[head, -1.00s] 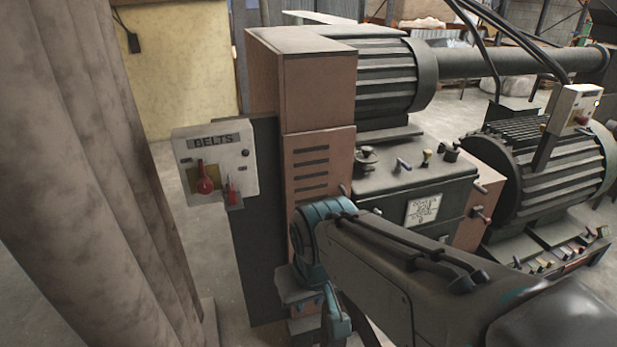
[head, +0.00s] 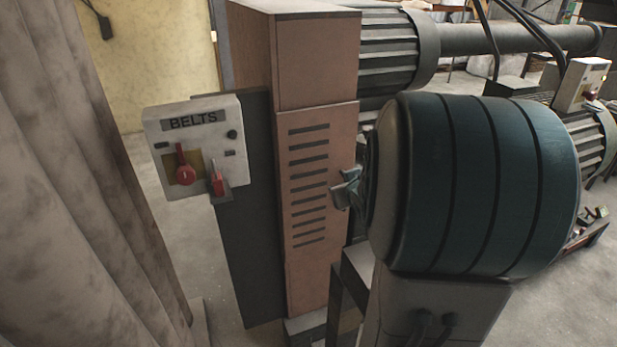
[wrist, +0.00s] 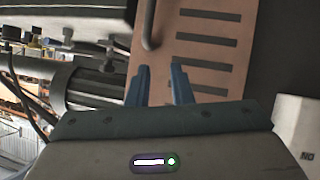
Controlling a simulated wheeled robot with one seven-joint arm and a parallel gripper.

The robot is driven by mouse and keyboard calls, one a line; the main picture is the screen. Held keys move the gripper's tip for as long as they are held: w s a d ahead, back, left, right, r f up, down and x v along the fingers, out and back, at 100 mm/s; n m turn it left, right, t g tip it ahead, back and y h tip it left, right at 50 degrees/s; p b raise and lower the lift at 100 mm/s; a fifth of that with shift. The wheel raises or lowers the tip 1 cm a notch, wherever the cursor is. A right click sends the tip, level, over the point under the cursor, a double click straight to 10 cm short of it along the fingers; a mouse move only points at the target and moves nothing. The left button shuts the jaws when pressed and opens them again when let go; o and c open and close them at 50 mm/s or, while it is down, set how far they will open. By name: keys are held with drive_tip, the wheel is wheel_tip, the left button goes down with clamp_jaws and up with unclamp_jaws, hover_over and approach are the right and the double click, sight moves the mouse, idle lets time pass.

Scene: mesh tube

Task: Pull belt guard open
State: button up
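The belt guard (head: 308,235) is a tall brown panel with a column of dark slots, flush with the machine's front as far as I can see. It also shows in the wrist view (wrist: 190,57), with a grey bar handle (wrist: 150,28) along its edge. My gripper (head: 345,189) is beside the guard's right edge in the head view. In the wrist view my gripper (wrist: 160,72) has its two blue fingers apart, with nothing between them. The handle lies beyond the fingertips, apart from them. In the head view my arm hides much of the area right of the guard.
A BELTS control box (head: 205,150) with a red knob and red switch stands left of the guard. A ribbed motor (head: 390,45) is behind my arm. Some bare floor (head: 230,310) shows between column and machine.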

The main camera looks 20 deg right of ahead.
drive_tip(key=s+d+f+n+t+y+b, duration=0.2)
drive_tip(key=s+d+f+t+y+b, duration=0.2)
drive_tip(key=d+f+t+y+b, duration=0.45)
drive_tip(key=w+a+p, duration=0.1)
drive_tip(key=w, duration=0.3)
drive_tip(key=w+g+h+p, duration=0.1)
drive_tip(key=w, duration=0.4)
drive_tip(key=w+a+f+g+h+p, duration=0.1)
drive_tip(key=w, duration=0.3)
drive_tip(key=shift+w+a+f, duration=0.1)
drive_tip(key=shift+w+a, duration=0.2)
drive_tip(key=shift+w, duration=0.05)
clamp_jaws()
